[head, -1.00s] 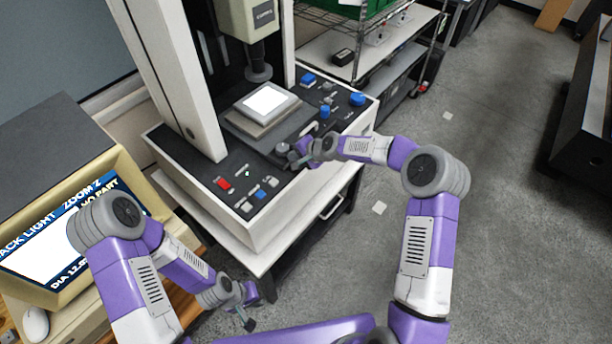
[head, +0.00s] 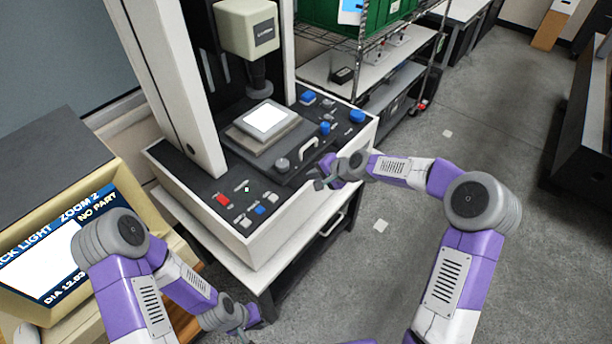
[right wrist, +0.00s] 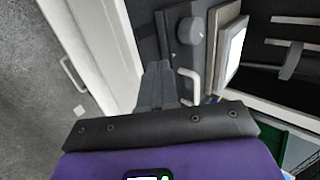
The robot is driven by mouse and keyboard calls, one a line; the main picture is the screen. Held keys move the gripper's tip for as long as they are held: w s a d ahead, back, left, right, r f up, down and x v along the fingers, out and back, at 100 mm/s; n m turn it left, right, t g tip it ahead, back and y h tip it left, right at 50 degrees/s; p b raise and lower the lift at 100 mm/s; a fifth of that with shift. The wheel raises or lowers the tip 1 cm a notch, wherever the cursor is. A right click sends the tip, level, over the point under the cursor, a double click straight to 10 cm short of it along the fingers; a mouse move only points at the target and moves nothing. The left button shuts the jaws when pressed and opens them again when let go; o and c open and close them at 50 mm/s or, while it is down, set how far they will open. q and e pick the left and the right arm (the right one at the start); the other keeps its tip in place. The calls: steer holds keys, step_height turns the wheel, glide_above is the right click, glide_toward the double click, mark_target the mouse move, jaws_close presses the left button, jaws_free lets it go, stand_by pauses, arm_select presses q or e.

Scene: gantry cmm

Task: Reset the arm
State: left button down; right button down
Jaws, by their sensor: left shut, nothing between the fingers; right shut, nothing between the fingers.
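My right gripper (head: 320,184) is shut and empty, just off the front edge of the measuring machine (head: 262,226). It is apart from the stage handle (head: 309,149) and the grey knob (head: 282,165) in the head view. In the right wrist view its fingers (right wrist: 158,80) are together, with the knob (right wrist: 190,31) and the handle (right wrist: 189,82) beyond and to the right. My left gripper (head: 241,336) hangs low at the bottom edge of the head view, shut and partly cut off, clear of the machine.
A lit square stage (head: 265,117) sits under the measuring head (head: 246,27). Blue, red and white buttons line the console. The monitor (head: 60,250) at left reads "NO PART". A wire shelf (head: 350,45) stands behind. The floor (head: 400,255) at right is clear.

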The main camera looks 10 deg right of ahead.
steer(key=v, duration=0.4)
steer(key=shift+s+d+r, duration=0.2)
steer(key=shift+r, duration=0.1)
steer(key=shift+f, duration=0.1)
steer(key=s+a+f+n+g+b, duration=0.1)
steer(key=s+a+f+n+g, duration=0.1)
steer(key=s+f, duration=0.6)
steer(key=s+a+f+n+g, duration=0.1)
steer(key=s+a+f, duration=0.3)
steer(key=f, duration=0.7)
steer(key=s+f+n+g, duration=0.1)
steer(key=s+f, duration=0.2)
steer(key=s, duration=0.3)
steer(key=s+f+n+g+h, duration=0.1)
steer(key=s+f, duration=0.2)
steer(key=s, duration=0.3)
steer(key=s+d+f+n+g+h+b, duration=0.1)
steer(key=s+f, duration=0.2)
steer(key=s, duration=0.4)
steer(key=shift+f+n, duration=0.3)
steer(key=shift+n, duration=0.1)
